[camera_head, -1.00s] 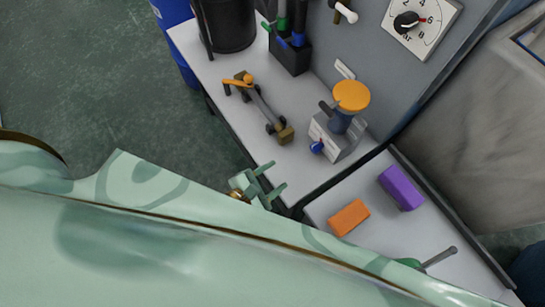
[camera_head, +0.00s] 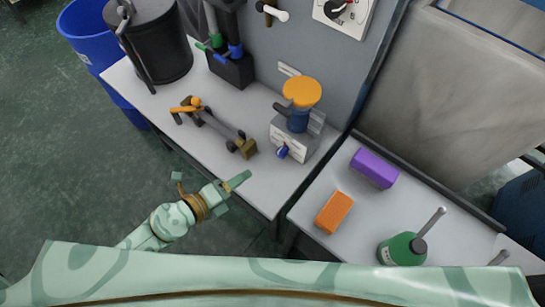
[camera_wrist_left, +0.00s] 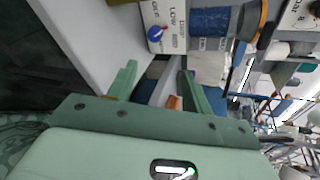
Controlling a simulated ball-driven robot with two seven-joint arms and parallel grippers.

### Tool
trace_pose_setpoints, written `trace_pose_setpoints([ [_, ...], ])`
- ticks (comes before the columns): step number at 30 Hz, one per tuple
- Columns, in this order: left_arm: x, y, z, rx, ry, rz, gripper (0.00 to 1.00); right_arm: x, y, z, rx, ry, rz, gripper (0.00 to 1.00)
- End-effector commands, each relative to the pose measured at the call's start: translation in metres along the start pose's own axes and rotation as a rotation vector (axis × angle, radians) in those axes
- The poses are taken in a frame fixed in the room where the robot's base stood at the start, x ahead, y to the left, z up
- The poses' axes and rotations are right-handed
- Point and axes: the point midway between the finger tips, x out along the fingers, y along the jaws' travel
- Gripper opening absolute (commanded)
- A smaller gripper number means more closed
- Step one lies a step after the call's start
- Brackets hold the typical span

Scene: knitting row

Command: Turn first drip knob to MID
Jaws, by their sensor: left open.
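The small blue drip knob (camera_head: 283,152) sits on the front of a pale grey dispenser box (camera_head: 294,142) with an orange round top (camera_head: 302,91). In the left wrist view the knob (camera_wrist_left: 154,34) shows blue with a red part, beside printing that includes LOW. My left gripper (camera_head: 230,190) is in front of the bench edge, left of and nearer than the knob, and apart from it. Its two fingers (camera_wrist_left: 156,76) are open with nothing held between them. My right gripper is in neither view.
Orange (camera_head: 334,212) and purple (camera_head: 374,167) blocks and a green bottle (camera_head: 402,248) stand on the right bench. A black drum (camera_head: 150,45) stands at the back left.

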Motion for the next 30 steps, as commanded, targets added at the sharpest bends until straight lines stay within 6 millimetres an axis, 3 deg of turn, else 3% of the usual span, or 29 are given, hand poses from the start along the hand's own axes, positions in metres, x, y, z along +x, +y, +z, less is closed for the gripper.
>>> trace_pose_setpoints([
  [1, 0.000, 0.002, 0.000, 0.251, 0.002, 0.013, 0.50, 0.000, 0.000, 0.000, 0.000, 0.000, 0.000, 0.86],
  [3, 0.000, 0.003, 0.001, 0.590, 0.003, 0.030, 0.50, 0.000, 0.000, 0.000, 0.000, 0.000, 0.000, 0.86],
  [7, 0.000, 0.006, 0.002, 0.963, 0.008, 0.046, 0.50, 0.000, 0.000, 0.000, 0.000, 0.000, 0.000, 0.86],
  [14, 0.016, 0.007, 0.002, 1.045, 0.008, 0.045, 0.50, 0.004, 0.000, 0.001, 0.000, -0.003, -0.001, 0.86],
  [30, 0.141, 0.015, 0.003, 1.039, 0.011, 0.046, 0.50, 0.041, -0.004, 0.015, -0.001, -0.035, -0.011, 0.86],
])
